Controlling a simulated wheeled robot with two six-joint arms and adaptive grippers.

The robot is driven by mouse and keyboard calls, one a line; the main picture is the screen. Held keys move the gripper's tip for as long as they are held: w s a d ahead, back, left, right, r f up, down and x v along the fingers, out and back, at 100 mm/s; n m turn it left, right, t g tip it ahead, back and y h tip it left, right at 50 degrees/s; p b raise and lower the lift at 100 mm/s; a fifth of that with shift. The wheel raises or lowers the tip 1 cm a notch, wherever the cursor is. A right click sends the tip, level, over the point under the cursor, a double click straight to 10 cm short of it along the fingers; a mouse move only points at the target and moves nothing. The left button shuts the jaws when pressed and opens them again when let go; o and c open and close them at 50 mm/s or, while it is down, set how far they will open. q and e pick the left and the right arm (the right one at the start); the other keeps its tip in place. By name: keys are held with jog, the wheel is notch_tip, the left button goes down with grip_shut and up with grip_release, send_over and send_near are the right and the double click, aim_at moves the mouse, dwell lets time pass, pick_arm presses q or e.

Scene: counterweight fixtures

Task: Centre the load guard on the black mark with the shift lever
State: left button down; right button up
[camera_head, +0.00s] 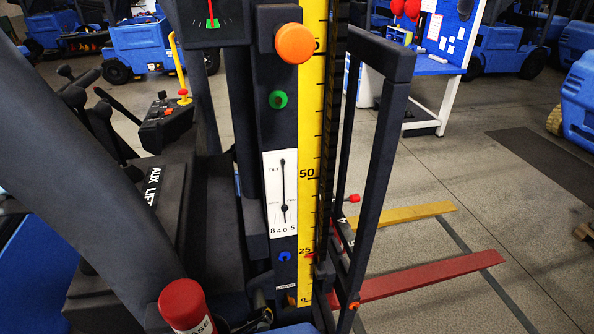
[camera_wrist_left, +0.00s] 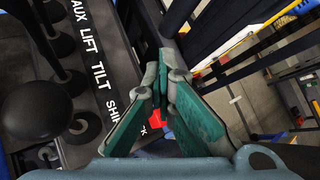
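The black load guard frame (camera_head: 382,165) stands right of the yellow scale (camera_head: 313,130) in the head view. Dark lever knobs (camera_head: 75,97) are at the left, beside a panel reading AUX LIFT (camera_head: 153,186). In the left wrist view, a black ball-topped lever (camera_wrist_left: 35,108) stands left of my left gripper (camera_wrist_left: 163,68). The label strip (camera_wrist_left: 98,55) reads AUX, LIFT, TILT and a partly hidden SHI. My gripper's green fingers converge with their tips together; I see no lever held between them. My right gripper is out of view. I cannot identify the black mark with certainty.
A red fork (camera_head: 425,277) and a yellow fork (camera_head: 400,213) extend right above the floor. A dark line (camera_head: 490,275) crosses the floor there. A red cylinder (camera_head: 186,305) stands at the lower left. Blue trucks and a workbench (camera_head: 435,65) are farther back.

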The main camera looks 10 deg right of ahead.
pick_arm(q)
jog(key=shift+w+d+b, duration=0.15)
jog(key=shift+d+b, duration=0.55)
jog(key=shift+d, duration=0.55)
jog(key=shift+a, duration=0.1)
dwell(0.4)
jog(key=shift+a+p, duration=0.6)
jog(key=shift+p, duration=0.6)
jog(key=shift+d+r, duration=0.1)
jog(key=shift+d, duration=0.05)
jog(key=c, duration=2.4)
grip_release()
jog(key=c, duration=1)
grip_release()
jog(key=shift+c, duration=0.2)
